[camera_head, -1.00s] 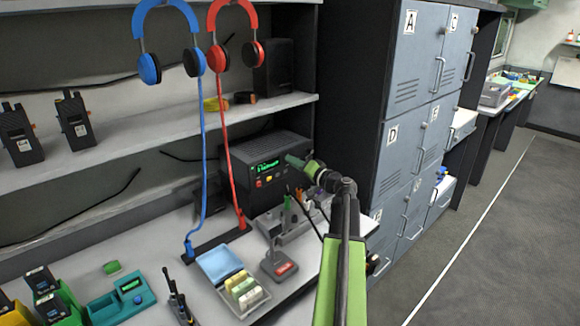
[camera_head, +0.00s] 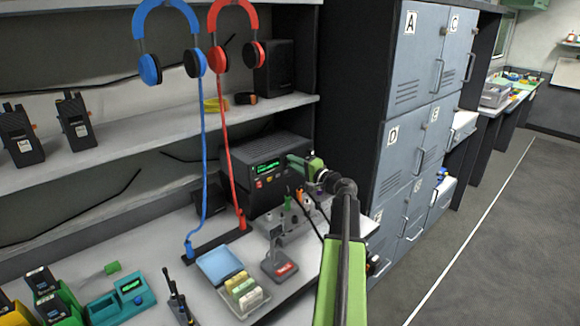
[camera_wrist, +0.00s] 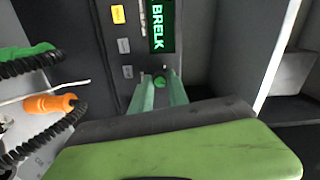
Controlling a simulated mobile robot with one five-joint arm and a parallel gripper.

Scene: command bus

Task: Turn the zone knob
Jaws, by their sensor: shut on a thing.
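The black radio unit (camera_head: 262,190) stands on the bench under the shelf, with a green-lit display (camera_head: 265,165) and small coloured buttons on its front. In the wrist view its display (camera_wrist: 161,25) reads "BRELK" sideways. A small round dark green knob (camera_wrist: 160,82) is on the panel beside the display. My gripper (camera_wrist: 161,84) has its two green fingers on either side of the knob, shut on it. In the head view my gripper (camera_head: 291,159) reaches the right part of the radio's front and hides the knob.
Grey lockers (camera_head: 405,150) are to the right. Blue (camera_head: 200,130) and red (camera_head: 228,130) headset cords hang left of the radio.

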